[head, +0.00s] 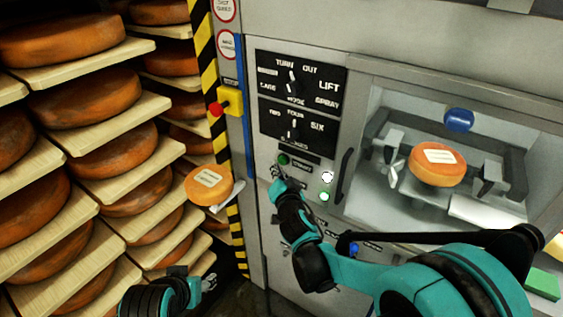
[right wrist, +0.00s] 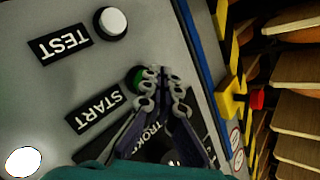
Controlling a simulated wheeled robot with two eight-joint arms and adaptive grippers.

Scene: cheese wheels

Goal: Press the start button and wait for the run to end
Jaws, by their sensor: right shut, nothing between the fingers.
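The green start button (head: 283,159) is on the machine's front panel, below the dials. In the right wrist view the green button (right wrist: 136,75) sits beside the START label and is partly covered by my fingers. My right gripper (head: 279,174) is shut and empty, with its tips (right wrist: 161,72) right at the button's edge. I cannot tell whether they touch it. A lit lamp (head: 327,178) and a lit green lamp (head: 323,196) are to the right. My left gripper (head: 206,283) is low in the head view, away from the panel; its jaws are unclear.
An orange cheese wheel (head: 437,174) sits inside the machine's windowed chamber. A labelled wheel (head: 208,184) is beside the shelves of cheese at left. A yellow box with a red button (head: 216,109) juts out at the panel's left. A white button (right wrist: 112,22) is near the TEST label.

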